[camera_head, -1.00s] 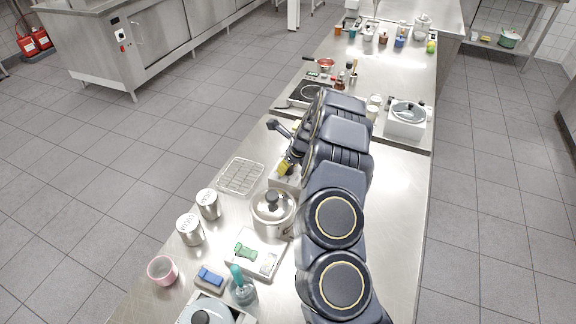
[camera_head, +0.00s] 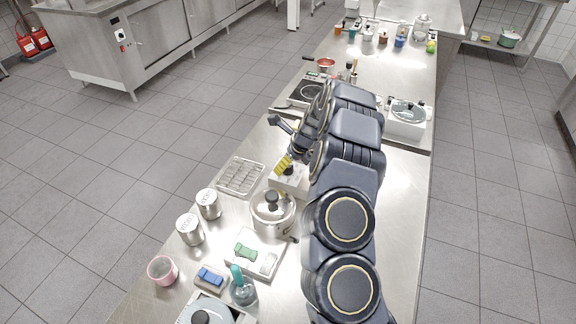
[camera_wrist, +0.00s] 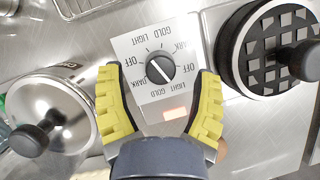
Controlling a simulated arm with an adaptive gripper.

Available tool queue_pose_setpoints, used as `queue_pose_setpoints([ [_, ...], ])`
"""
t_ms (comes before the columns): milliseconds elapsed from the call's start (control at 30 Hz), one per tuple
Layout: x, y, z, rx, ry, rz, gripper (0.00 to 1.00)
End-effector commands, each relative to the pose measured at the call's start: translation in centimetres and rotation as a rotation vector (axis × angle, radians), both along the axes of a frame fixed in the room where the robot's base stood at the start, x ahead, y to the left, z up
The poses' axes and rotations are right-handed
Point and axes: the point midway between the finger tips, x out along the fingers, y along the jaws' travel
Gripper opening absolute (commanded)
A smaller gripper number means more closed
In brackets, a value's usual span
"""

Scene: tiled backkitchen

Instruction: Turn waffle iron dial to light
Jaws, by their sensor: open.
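The waffle iron's dial (camera_wrist: 160,67) is a round black knob with a pale line on a light panel (camera_wrist: 130,45). The panel is printed with OFF, LIGHT, GOLD and DARK. The line slants from upper left to lower right; I cannot tell which mark it points to. The waffle iron's dark gridded plate (camera_wrist: 262,68) is at the right of the wrist view. My gripper (camera_wrist: 159,75) is open, its yellow fingers on either side of the dial and apart from it. In the head view, the gripper (camera_head: 284,164) hangs over a pale box (camera_head: 290,184), partly hidden by my arm.
A lidded steel pot (camera_head: 272,212) stands close by the box and shows in the wrist view (camera_wrist: 45,115). A wire rack (camera_head: 240,177) lies left of it. Canisters (camera_head: 190,230), a pink cup (camera_head: 162,269) and a tray with a green item (camera_head: 246,250) stand nearer.

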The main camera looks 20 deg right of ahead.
Motion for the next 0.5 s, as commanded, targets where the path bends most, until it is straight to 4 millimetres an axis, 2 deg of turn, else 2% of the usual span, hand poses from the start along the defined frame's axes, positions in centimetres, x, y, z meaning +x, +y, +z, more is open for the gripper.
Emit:
queue_pose_setpoints([
  [300, -2.2, -1.1, 6.0, -0.003, -0.003, -0.002, 0.65],
  [500, -3.2, -1.5, 8.5, -0.004, -0.003, -0.002, 0.65],
])
